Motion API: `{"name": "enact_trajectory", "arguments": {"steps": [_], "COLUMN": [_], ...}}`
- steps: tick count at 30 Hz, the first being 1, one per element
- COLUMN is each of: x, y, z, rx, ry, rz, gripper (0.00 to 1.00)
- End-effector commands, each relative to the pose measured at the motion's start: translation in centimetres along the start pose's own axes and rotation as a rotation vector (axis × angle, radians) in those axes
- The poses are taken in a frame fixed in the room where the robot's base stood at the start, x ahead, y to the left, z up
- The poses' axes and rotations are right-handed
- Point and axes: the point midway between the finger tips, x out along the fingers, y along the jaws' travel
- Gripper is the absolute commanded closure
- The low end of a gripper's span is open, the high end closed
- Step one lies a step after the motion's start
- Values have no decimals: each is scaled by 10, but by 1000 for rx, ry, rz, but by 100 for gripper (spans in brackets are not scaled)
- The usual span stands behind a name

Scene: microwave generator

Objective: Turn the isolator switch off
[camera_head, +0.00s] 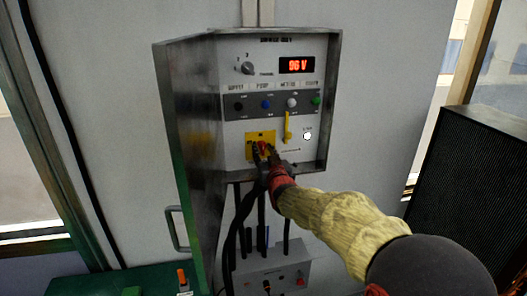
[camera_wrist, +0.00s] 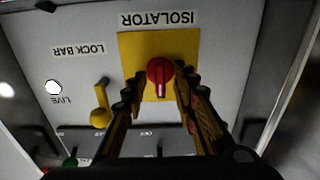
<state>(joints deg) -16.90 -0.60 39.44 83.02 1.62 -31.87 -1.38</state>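The isolator switch is a red rotary knob (camera_wrist: 159,71) on a yellow plate (camera_wrist: 187,42) under the label ISOLATOR, which reads upside down in the wrist view. Its white pointer mark points down in that view, towards my gripper. In the head view the yellow plate (camera_head: 250,138) is low on the panel's left, with the red knob (camera_head: 263,146) partly hidden by my gripper (camera_head: 264,155). In the wrist view my gripper (camera_wrist: 160,80) has one finger on each side of the knob. The fingers look apart, with narrow gaps to the knob; contact is not clear.
A yellow lock bar lever (camera_head: 287,127) stands just right of the switch. A white LIVE lamp (camera_head: 307,135) is beyond it. Black cables (camera_head: 243,215) hang below the cabinet (camera_head: 190,100), whose metal rim surrounds the panel.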

Motion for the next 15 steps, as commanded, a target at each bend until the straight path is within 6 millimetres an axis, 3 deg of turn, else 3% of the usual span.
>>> {"name": "enact_trajectory", "arguments": {"steps": [15], "x": [0], "y": [0], "z": [0], "rx": [0], "ry": [0], "rz": [0], "gripper": [98]}}
